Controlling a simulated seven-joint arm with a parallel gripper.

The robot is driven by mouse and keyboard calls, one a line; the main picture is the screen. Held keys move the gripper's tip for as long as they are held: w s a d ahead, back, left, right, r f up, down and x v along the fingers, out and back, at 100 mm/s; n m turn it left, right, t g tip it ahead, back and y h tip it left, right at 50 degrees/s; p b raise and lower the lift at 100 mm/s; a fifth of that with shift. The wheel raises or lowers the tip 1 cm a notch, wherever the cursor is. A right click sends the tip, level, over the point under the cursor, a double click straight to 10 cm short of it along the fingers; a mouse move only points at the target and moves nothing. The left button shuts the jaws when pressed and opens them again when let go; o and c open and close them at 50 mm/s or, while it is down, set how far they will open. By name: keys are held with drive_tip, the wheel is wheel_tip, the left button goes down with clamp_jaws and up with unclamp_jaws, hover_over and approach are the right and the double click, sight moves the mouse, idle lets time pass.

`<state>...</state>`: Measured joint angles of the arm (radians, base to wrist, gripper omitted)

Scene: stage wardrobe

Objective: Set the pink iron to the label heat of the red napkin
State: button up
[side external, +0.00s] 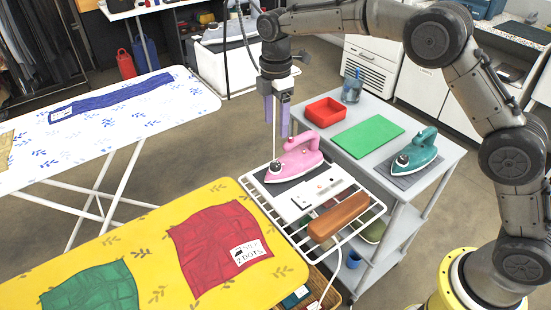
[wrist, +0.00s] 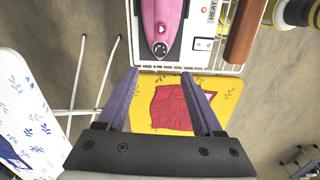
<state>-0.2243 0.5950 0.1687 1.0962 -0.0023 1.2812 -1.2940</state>
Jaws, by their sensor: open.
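The pink iron (side external: 298,160) rests on a dark pad on the white wire rack at the yellow board's end. A round black-and-white dial (side external: 275,166) sits at its near end; the wrist view also shows the dial (wrist: 160,49), its setting too small to read. The red napkin (side external: 212,240) lies flat on the yellow board. Its white label (side external: 249,252) seems to read "2 DOTS", with small marks above. My gripper (side external: 277,124) is open and empty, above the iron and apart from it. In the wrist view, the dial appears just beyond the fingertips (wrist: 160,73).
A white switch panel (side external: 321,192) and a brown wooden bar (side external: 338,215) lie beside the iron. A green cloth (side external: 95,290) lies on the yellow board (side external: 150,240).

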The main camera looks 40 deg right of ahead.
sight(275, 164)
wheel_tip(275, 164, down, 13)
drive_tip(key=shift+a+r, duration=0.1)
drive_tip(key=shift+r, duration=0.1)
idle(0.3)
clamp_jaws()
